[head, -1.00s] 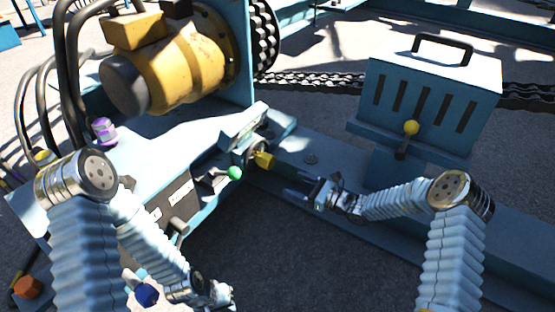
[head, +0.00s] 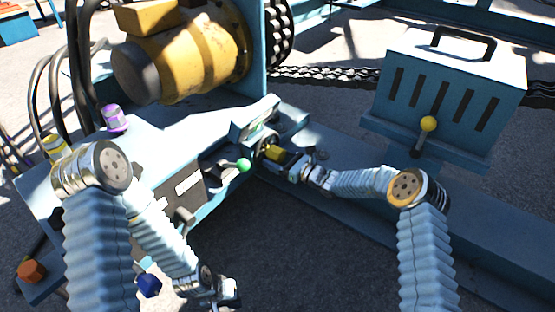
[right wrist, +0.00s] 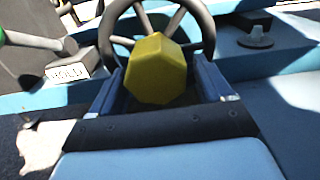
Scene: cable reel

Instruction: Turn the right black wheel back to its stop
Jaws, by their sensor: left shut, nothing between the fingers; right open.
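The black wheel (head: 264,145) with a yellow knob (head: 274,153) is on the front of the blue console. In the right wrist view, the wheel (right wrist: 208,28) shows its rim and spokes behind the faceted yellow knob (right wrist: 155,70). My right gripper (head: 283,160) is open, its two fingers (right wrist: 158,85) on either side of the knob; I cannot tell whether they touch it. My left gripper (head: 232,292) is shut and empty, low in front of the console and away from the wheel.
A green-knobbed lever (head: 243,165) stands just left of the wheel; its label plate (right wrist: 67,72) shows in the wrist view. A blue slotted box (head: 440,100) with a yellow-knobbed lever (head: 428,124) stands at right. A yellow motor (head: 185,60) is behind the console.

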